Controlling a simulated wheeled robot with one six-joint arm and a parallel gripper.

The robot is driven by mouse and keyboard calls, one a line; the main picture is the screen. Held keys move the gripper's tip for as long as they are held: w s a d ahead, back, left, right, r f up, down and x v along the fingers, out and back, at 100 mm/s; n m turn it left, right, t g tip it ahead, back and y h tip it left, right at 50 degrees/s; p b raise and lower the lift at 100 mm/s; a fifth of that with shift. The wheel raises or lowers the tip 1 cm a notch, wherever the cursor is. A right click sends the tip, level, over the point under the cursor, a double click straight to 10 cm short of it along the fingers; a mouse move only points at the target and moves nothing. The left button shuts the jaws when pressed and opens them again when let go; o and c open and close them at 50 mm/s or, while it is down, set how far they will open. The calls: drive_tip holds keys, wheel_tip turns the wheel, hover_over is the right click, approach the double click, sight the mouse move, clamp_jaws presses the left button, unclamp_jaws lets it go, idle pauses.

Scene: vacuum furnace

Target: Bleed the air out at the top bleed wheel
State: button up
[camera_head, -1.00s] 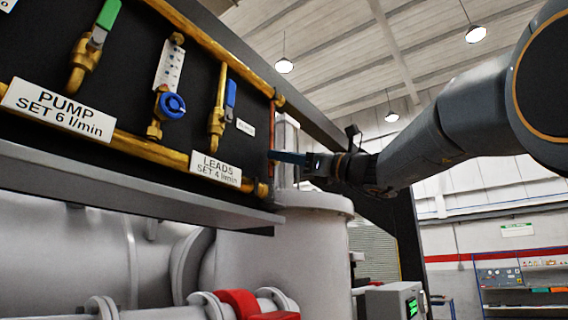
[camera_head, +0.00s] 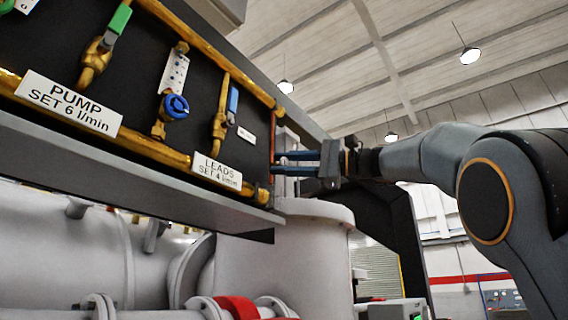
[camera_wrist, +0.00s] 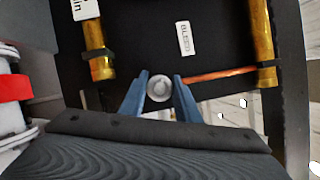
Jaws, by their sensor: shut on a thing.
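The bleed wheel (camera_wrist: 159,88) is a small round pale grey knob, seen end-on in the wrist view beneath a white BLEED label (camera_wrist: 184,38). My gripper (camera_wrist: 160,84) has its two blue fingers on either side of the knob, shut on it. In the head view my gripper (camera_head: 279,163) reaches in from the right to the panel's right end, its fingers one above the other. The knob is small there and partly hidden between the fingers. The BLEED label (camera_head: 246,135) shows just left of them.
A thin copper pipe (camera_wrist: 220,74) runs beside the knob to a brass pipe (camera_wrist: 262,40). The LEADS valve with a blue lever (camera_head: 232,98) and a blue handwheel (camera_head: 176,106) are further left. A grey ledge (camera_head: 130,180) runs under the panel.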

drive_tip(key=n+g+h+p, duration=0.1)
drive_tip(key=n, duration=0.2)
drive_tip(key=shift+n, duration=0.3)
drive_tip(key=shift+f+n+h+p, duration=0.1)
drive_tip(key=shift+n+h+p, duration=0.8)
drive_tip(key=shift+n, duration=0.7)
drive_tip(key=o, duration=1)
drive_tip(key=shift+o, duration=0.2)
drive_tip(key=f+v, duration=0.1)
drive_tip(key=v, duration=0.6)
drive_tip(key=shift+d+r+b, duration=0.35)
drive_tip(key=shift+r+b, duration=0.05)
drive_tip(key=shift+r, duration=0.1)
drive_tip(key=shift+s, duration=0.1)
